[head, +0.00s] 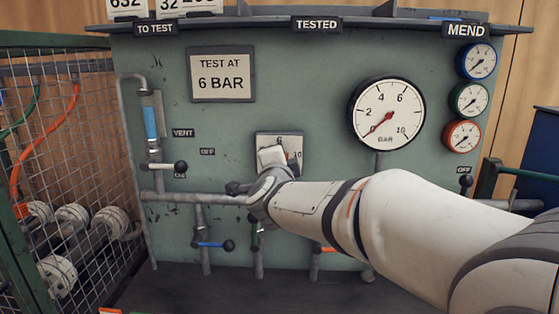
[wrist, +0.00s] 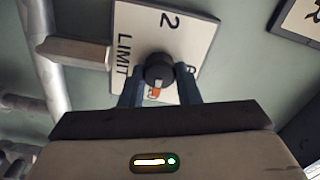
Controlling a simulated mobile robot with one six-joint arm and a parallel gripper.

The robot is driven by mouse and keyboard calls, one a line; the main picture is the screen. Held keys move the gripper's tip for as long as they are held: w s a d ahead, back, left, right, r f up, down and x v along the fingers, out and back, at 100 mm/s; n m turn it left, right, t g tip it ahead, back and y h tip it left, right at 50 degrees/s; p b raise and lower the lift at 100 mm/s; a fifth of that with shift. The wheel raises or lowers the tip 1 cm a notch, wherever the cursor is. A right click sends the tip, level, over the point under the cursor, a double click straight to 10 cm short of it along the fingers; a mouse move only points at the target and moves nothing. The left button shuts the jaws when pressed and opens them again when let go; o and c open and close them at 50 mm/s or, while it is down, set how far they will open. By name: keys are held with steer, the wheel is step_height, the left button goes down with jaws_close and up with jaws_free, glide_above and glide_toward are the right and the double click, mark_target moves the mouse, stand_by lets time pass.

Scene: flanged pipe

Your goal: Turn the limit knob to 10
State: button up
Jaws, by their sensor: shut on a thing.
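The limit knob (wrist: 158,66) is a dark round knob on a white plate (wrist: 185,30) that reads LIMIT and 2. Another mark at its right edge is partly hidden. A small white and orange mark shows by the knob, between the fingers. My gripper (wrist: 160,82) is shut on the knob, one bluish finger on each side. In the head view my gripper and wrist cover the knob and most of the limit plate (head: 292,141); only a 6 at the top and a 10 at the right show. Where the knob points I cannot tell.
A large BAR gauge (head: 387,114) has its red needle at the low end. A sign (head: 220,75) reads TEST AT 6 BAR. Pipes and lever valves (head: 213,245) lie below and left of my gripper. A mesh cage (head: 65,170) stands at left.

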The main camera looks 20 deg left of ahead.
steer(key=o, duration=1)
steer(key=shift+c, duration=0.2)
steer(key=shift+s, duration=0.1)
steer(key=p+v, duration=0.1)
steer(key=v, duration=0.6)
steer(key=shift+s, duration=0.35)
steer(key=shift+d, duration=0.15)
